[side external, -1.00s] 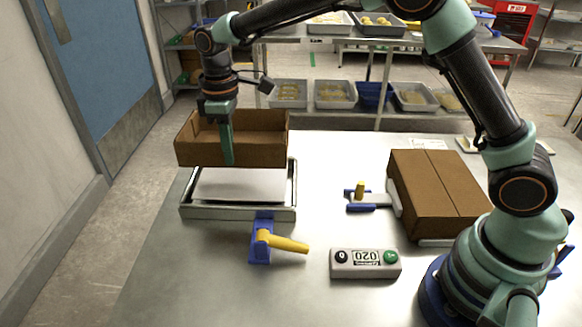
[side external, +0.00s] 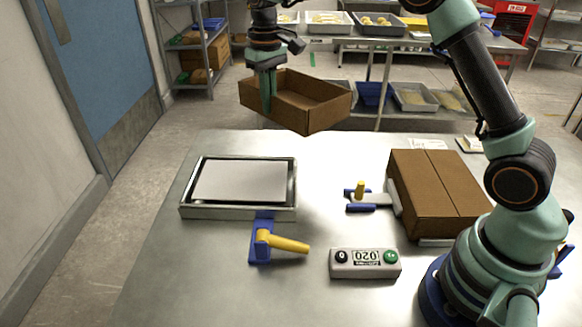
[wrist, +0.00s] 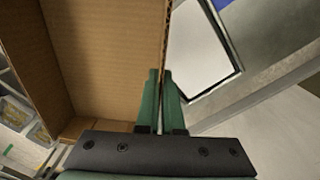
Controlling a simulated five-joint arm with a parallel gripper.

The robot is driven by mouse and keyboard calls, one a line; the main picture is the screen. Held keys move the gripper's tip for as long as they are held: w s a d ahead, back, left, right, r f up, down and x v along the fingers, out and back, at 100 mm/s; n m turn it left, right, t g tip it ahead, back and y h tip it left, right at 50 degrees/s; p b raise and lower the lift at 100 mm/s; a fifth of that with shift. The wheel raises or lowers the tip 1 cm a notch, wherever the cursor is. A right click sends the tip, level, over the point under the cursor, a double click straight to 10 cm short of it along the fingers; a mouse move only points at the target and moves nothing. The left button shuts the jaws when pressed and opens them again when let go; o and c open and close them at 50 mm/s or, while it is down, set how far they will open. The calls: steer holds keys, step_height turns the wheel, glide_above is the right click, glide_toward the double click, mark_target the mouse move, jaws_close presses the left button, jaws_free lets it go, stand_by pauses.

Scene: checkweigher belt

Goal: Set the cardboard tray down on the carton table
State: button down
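The open brown cardboard tray (side external: 312,112) hangs in the air above the far edge of the steel table (side external: 330,290), turned with one corner toward the side camera. My gripper (side external: 268,100) is shut on one of its walls. In the wrist view the two green fingers of my gripper (wrist: 161,80) pinch the wall of the tray (wrist: 105,50), and its inside looks empty. A low framed platform with a pale top (side external: 240,181) stands bare on the table, left of and below the tray. I cannot tell whether this platform is the carton table.
A blue clamp with a yellow lever (side external: 285,243) is at the platform's front edge. A button box (side external: 365,263) stands in front. A closed brown carton (side external: 435,192) is at the right, with a yellow-knobbed clamp (side external: 360,192) beside it. The middle of the table is clear.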

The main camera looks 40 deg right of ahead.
mark_target(316, 102)
steer(key=d+f+m, duration=0.2)
steer(key=d+m, duration=0.1)
steer(key=d, duration=0.2)
steer(key=d+f+m, duration=0.2)
steer(key=d+m, duration=0.1)
steer(key=d, duration=0.1)
steer(key=s+d+f+m, duration=0.1)
steer(key=d+f+m, duration=0.1)
steer(key=d, duration=0.3)
steer(key=shift+s+d+f+m, duration=0.1)
steer(key=shift+d+f+m, duration=0.15)
steer(key=shift+m, duration=0.35)
steer(key=shift+f, duration=5.7)
steer(key=c, duration=1)
jaws_free()
step_height(316, 102, up, 11)
steer(key=shift+d+r, duration=0.1)
steer(key=shift+r, duration=0.45)
